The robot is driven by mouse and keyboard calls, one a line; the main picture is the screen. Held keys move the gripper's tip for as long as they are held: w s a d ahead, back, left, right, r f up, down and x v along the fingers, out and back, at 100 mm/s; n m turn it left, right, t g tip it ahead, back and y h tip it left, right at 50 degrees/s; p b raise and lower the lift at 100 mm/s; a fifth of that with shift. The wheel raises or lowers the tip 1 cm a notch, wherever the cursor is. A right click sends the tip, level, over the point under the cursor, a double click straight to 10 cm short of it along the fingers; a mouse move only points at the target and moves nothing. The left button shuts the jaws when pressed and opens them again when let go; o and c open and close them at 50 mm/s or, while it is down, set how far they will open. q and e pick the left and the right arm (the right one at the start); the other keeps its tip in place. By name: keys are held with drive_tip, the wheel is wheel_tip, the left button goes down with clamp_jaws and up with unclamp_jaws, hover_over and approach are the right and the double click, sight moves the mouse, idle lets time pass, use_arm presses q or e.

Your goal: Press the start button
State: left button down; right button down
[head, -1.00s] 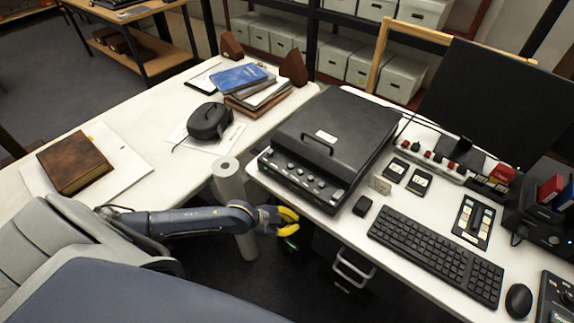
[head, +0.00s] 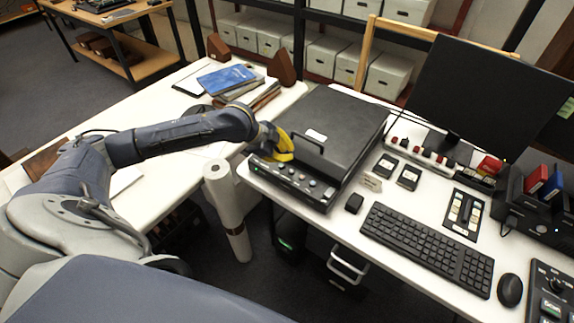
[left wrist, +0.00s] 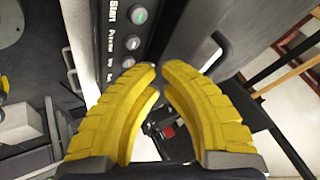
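The dark scanner (head: 325,135) stands on the white desk with a row of small round buttons along its front panel (head: 295,183). In the left wrist view a green button (left wrist: 138,15) sits beside the printed word "Start", with other buttons below it. My left gripper (head: 278,150) is over the scanner's front left corner, near the panel. Its yellow fingers (left wrist: 160,70) show in the left wrist view with tips brought together and nothing held. The tips appear apart from the green button. The head view does not show clearly which button is which. My right gripper is out of view.
A keyboard (head: 428,247), a mouse (head: 510,290) and a small black block (head: 354,203) lie right of the scanner. A monitor (head: 485,100) stands behind. A white roll (head: 223,195) stands upright in the gap between desks. Books (head: 235,80) lie on the left table.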

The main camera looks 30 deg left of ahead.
use_arm(q)
wheel_tip(320, 180, up, 4)
drive_tip(key=r, duration=0.1)
hover_over(289, 164)
drive_tip(key=s, duration=0.1)
drive_tip(key=shift+a+f+y, duration=0.25)
drive_tip(key=shift+a+y, duration=0.05)
drive_tip(key=shift+a, duration=0.05)
drive_tip(key=shift+f, duration=0.1)
drive_tip(key=shift+f, duration=4.35)
drive_tip(key=shift+f, duration=0.15)
drive_tip(key=shift+s+f, duration=0.15)
drive_tip(key=shift+f, duration=0.5)
drive_tip(key=shift+s+f, duration=0.15)
drive_tip(key=shift+f, duration=0.45)
drive_tip(key=shift+a+r, duration=0.1)
drive_tip(key=shift+w+r, duration=0.2)
drive_tip(key=shift+r, duration=0.85)
drive_tip(key=shift+r, duration=0.15)
